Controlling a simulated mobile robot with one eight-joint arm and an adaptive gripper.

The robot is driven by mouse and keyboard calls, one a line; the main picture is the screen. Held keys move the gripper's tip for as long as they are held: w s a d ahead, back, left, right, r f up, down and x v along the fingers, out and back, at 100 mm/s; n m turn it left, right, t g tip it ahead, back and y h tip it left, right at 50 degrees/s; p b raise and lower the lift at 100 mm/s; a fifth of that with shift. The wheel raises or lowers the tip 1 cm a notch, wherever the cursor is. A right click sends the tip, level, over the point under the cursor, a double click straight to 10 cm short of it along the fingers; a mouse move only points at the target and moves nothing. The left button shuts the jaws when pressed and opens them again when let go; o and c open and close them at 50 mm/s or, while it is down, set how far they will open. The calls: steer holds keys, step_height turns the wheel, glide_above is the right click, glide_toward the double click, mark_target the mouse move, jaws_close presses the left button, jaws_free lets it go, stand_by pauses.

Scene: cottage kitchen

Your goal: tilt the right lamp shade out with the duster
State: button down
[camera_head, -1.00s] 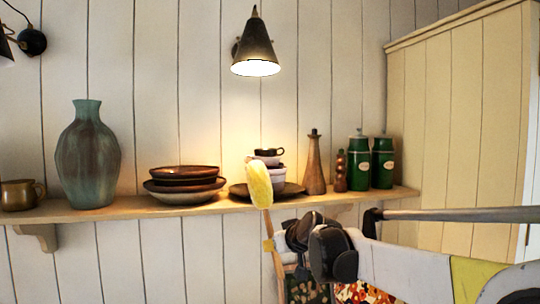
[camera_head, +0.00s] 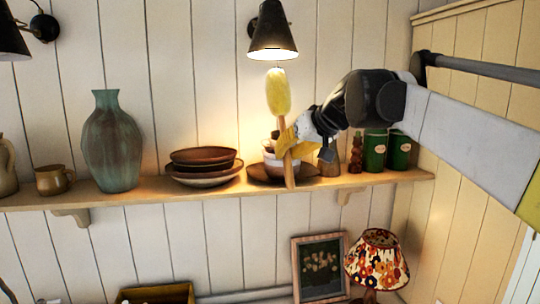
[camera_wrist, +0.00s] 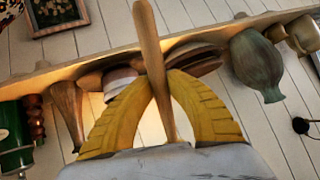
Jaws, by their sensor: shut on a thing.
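The right lamp (camera_head: 271,32) has a dark cone shade, lit underneath, on the plank wall above the shelf. The duster (camera_head: 279,92) has a yellow fluffy head and a wooden handle. It stands nearly upright, its head just below the shade's lower rim; whether they touch I cannot tell. My gripper (camera_head: 286,146) is shut on the duster's handle, in front of the shelf. In the wrist view the yellow fingers (camera_wrist: 160,82) close around the wooden handle (camera_wrist: 151,48); the duster's head is out of that view.
The shelf (camera_head: 140,194) carries a tall green vase (camera_head: 112,145), stacked plates (camera_head: 203,167), cups, a brown bottle and green canisters (camera_head: 375,152), close behind my gripper. Another lamp (camera_head: 12,35) is at the upper left. A flowered lamp (camera_head: 377,260) and a picture frame (camera_head: 320,265) are below.

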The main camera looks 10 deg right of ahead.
steer(key=shift+w+r+p, duration=0.6)
steer(key=shift+r+p, duration=0.1)
steer(key=shift+r, duration=0.25)
steer(key=shift+w+r+p, duration=0.65)
steer(key=shift+r, duration=0.25)
steer(key=shift+w+r+p, duration=0.6)
steer(key=shift+r+p, duration=0.1)
steer(key=shift+r, duration=0.25)
steer(key=shift+r+p, duration=1.4)
steer(key=shift+r, duration=0.85)
steer(key=shift+s+r+b, duration=0.2)
steer(key=shift+s+r, duration=0.05)
steer(key=shift+s, duration=0.5)
steer(key=shift+s+r+b, duration=0.2)
steer(key=shift+s, duration=0.5)
steer(key=shift+s+r, duration=0.2)
steer(key=s+r+p, duration=0.3)
steer(key=r+p, duration=0.1)
steer(key=r, duration=0.3)
steer(key=b, duration=0.7)
glide_toward(284, 127)
steer(key=shift+s+a+f, duration=0.8)
steer(key=shift+a+f, duration=0.9)
steer(key=shift+f, duration=0.2)
steer(key=s+f+b, duration=0.3)
steer(key=s+f, duration=0.3)
steer(key=shift+s+f+b, duration=0.25)
steer(key=shift+s+b, duration=0.1)
steer(key=shift+b, duration=0.05)
